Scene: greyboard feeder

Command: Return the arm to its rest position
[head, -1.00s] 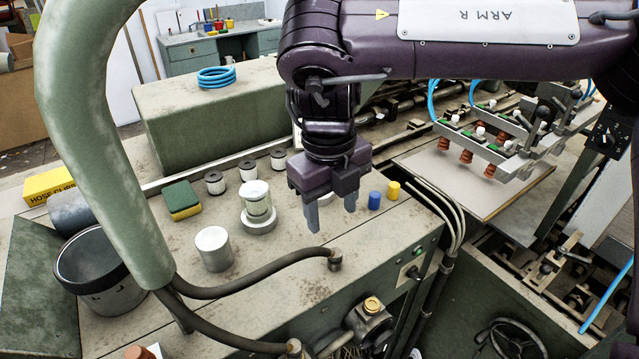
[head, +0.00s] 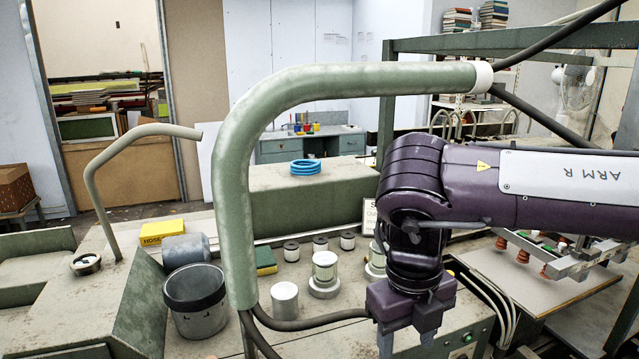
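My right arm (head: 585,185), purple and labelled ARM R, comes in from the right and bends down at its elbow. Its gripper (head: 407,343) hangs at the lower edge of the head view, in front of the green machine top. The two grey fingers stand apart with nothing seen between them; their tips are near or beyond the picture's edge. A second jar on a base (head: 376,262) is partly hidden behind the arm. My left gripper is not in view.
A thick green bent pipe (head: 236,200) rises in front of the machine. A grey bucket (head: 196,305), white cylinder (head: 285,300), green-yellow sponge (head: 265,261) and several small cylinders stand on the top. Suction cups on a frame (head: 560,255) are at right.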

